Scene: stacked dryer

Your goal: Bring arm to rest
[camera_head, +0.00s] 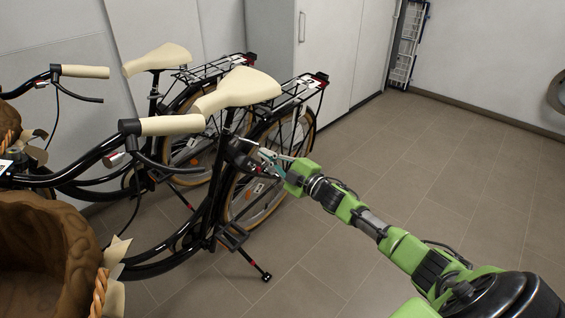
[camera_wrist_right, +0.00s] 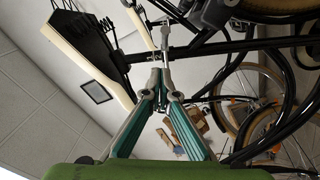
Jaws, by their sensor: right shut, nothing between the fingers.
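My right arm, green and black, comes in from the lower right in the head view. Its gripper (camera_head: 260,152) is stretched out in front of the nearer black bicycle, close to its frame below the cream saddle (camera_head: 237,90). In the right wrist view the gripper's fingers (camera_wrist_right: 162,62) converge, and nothing is held between them. Bicycle tubes and wheels fill the view close behind the fingers; I cannot tell whether they touch. My left gripper is not in view.
Two black bicycles with cream handgrips (camera_head: 172,125) and rear racks (camera_head: 297,92) stand at the left. A brown basket (camera_head: 40,245) is at the lower left. Tall white cabinets (camera_head: 335,50) line the back. The tiled floor (camera_head: 430,170) at the right is clear.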

